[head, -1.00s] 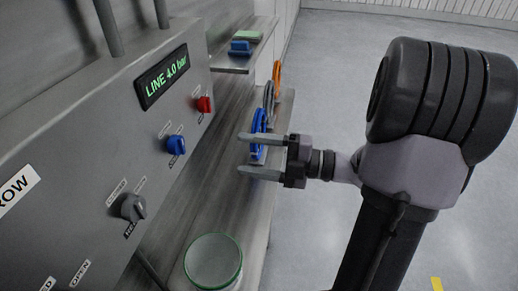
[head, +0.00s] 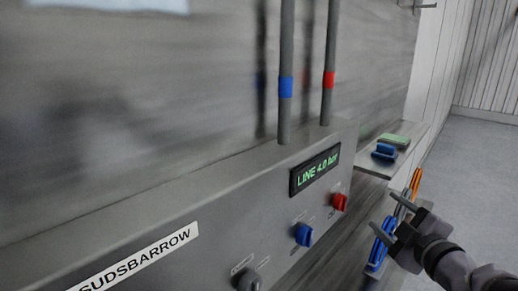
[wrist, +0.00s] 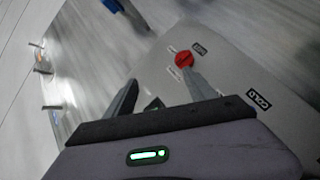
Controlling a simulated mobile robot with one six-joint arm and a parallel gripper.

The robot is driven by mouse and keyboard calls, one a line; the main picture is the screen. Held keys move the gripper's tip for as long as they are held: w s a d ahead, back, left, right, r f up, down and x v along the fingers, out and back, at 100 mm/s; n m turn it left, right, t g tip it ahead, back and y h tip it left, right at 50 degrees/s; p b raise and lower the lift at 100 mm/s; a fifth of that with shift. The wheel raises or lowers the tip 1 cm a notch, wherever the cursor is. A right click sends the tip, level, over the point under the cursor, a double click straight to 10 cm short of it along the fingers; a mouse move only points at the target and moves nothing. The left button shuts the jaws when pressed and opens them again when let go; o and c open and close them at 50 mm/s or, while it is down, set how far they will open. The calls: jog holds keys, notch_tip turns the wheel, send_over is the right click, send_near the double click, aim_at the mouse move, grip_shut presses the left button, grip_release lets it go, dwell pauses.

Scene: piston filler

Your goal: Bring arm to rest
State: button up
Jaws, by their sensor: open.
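My gripper (head: 394,212) is at the lower right of the head view, open, with nothing seen between its fingers. The red knob also shows in the head view (head: 339,202).
The filler's grey panel (head: 215,215) has a display (head: 315,171) reading "LINE 4.0 bar" and a blue knob (head: 303,235). A blue block (head: 384,152) lies farther back. Open floor (head: 480,170) is at right.

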jog(key=s+a+f+m+g, duration=0.3)
jog(key=s+a+m+g, duration=0.2)
jog(key=s+a+m, duration=0.3)
jog(key=s+a+f+m+g+y, duration=0.1)
jog(key=s+a+f+m+g, duration=0.3)
jog(key=s+a+m, duration=0.4)
jog(key=s+a+g, duration=0.1)
jog(key=s+a, duration=0.3)
jog(key=s, duration=0.3)
jog(key=shift+s+a+f+m, duration=0.2)
jog(key=shift+a+f+m, duration=0.05)
jog(key=shift+a+m, duration=0.1)
